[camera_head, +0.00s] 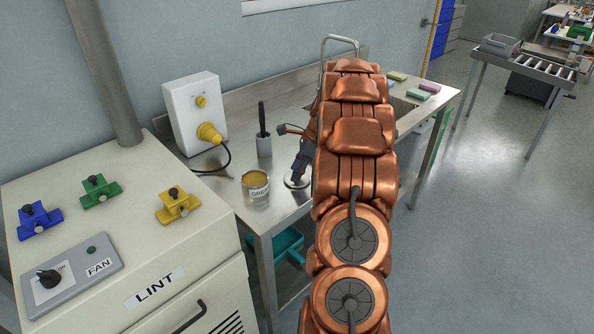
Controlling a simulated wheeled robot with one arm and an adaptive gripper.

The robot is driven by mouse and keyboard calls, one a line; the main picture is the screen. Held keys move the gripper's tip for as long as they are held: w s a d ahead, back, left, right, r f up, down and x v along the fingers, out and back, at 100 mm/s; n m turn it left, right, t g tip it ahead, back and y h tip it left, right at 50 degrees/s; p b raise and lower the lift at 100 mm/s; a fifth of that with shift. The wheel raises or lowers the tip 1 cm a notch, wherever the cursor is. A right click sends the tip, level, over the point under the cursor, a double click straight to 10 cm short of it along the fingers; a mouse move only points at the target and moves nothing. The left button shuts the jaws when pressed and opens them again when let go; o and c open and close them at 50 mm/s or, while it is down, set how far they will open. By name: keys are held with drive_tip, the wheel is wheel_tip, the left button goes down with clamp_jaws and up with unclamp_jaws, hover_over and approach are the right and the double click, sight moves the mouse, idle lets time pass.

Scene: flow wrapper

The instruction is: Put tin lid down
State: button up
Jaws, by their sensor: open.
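The tin lid (289,184) is a pale metal disc, lying flat on the steel bench just right of the tin. My gripper (298,163) is open above the lid, with a dark finger reaching down to it; whether it touches the lid I cannot tell. My copper-coloured arm hides part of the gripper and the bench behind it. The open grease tin (257,193) stands upright near the bench's front left corner, with yellowish contents showing.
A grey cup (264,146) with a dark-handled tool stands behind the tin. A white box (195,112) with a yellow plug and black cable is at the left. The lint cabinet (190,235) borders the bench. Coloured sponges (418,91) lie at the far right.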

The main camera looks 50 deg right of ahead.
drive_tip(key=b+v, duration=0.2)
drive_tip(key=v, duration=1)
drive_tip(key=s+a+n+g, duration=0.25)
drive_tip(key=a+n, duration=0.45)
drive_tip(key=a, duration=0.7)
drive_tip(key=s+a+n+g, duration=0.1)
drive_tip(key=s+a+n, duration=0.35)
drive_tip(key=a, duration=1.05)
drive_tip(key=s+a+f+n+h, duration=0.1)
drive_tip(key=s+a+f+n, duration=0.2)
drive_tip(key=s+a+n, duration=0.2)
drive_tip(key=s+a+f+n+g+h, duration=0.1)
drive_tip(key=s+a+f+n+h, duration=0.1)
drive_tip(key=s+a+n, duration=0.4)
drive_tip(key=s+f+n, duration=0.1)
drive_tip(key=s+n, duration=0.3)
drive_tip(key=s, duration=0.5)
drive_tip(key=shift+a+n, duration=0.35)
drive_tip(key=shift+g, duration=0.25)
wheel_tip(320, 180, up, 2)
drive_tip(key=shift+r+p, duration=0.1)
drive_tip(key=shift+p, duration=0.95)
